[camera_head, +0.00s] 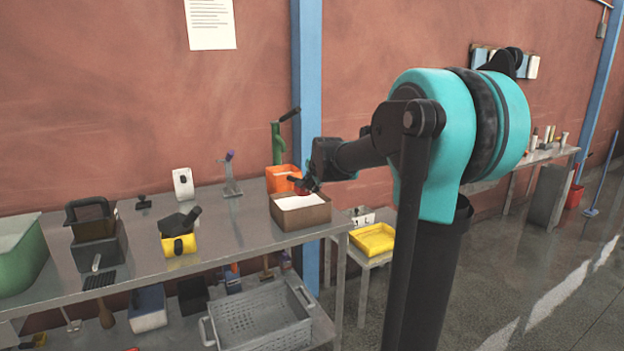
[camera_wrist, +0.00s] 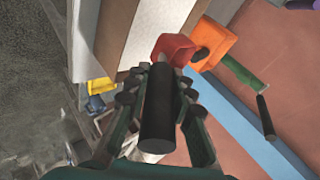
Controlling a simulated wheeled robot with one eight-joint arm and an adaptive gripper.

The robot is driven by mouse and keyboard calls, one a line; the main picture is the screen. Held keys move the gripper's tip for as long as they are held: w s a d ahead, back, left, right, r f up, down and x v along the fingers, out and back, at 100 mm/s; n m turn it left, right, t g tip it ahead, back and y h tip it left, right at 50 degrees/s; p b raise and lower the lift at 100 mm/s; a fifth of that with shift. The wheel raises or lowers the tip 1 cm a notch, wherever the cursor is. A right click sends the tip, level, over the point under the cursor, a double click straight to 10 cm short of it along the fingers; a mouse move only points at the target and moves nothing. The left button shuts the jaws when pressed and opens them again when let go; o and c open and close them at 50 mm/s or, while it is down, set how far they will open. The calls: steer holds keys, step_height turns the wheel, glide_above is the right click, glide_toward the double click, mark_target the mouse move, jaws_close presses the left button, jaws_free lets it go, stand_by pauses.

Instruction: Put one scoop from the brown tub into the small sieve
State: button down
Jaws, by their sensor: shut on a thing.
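The brown tub (camera_head: 287,219) stands at the right end of the metal bench and holds white powder. My gripper (camera_head: 305,184) is at the tub, tilted down over it. It is shut on the black handle (camera_wrist: 158,110) of a red scoop (camera_wrist: 172,46). The scoop's red bowl (camera_head: 301,190) shows just above or at the powder; I cannot tell whether it touches or holds any. Brown wall and white powder of the tub also show at the top of the wrist view. I cannot surely pick out the small sieve among the bench items.
An orange container (camera_head: 281,176) with a green tool stands close behind the tub. A yellow container (camera_head: 180,244) with a black item, dark bins (camera_head: 98,246), a green tub (camera_head: 22,255) and a stand (camera_head: 231,178) are left. A blue post (camera_head: 308,80) rises behind.

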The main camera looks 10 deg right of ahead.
step_height(320, 180, down, 7)
stand_by(0.7)
steer(key=shift+s+a, duration=0.1)
steer(key=shift+s, duration=0.05)
stand_by(0.7)
steer(key=shift+r, duration=3.8)
steer(key=shift+w, duration=0.2)
steer(key=s+a+r+n+y, duration=0.1)
steer(key=s+a+r+n, duration=0.1)
steer(key=a, duration=1.1)
steer(key=s+a+r+n+g+y, duration=0.1)
steer(key=s+a+r+n+y, duration=0.1)
steer(key=a, duration=1.1)
steer(key=s+a+r+n+g+y, duration=0.1)
steer(key=s+a+r, duration=0.3)
steer(key=a, duration=0.9)
steer(key=shift+s+r+n+y, duration=0.25)
steer(key=shift+s+n+y, duration=0.2)
steer(key=shift+s, duration=0.5)
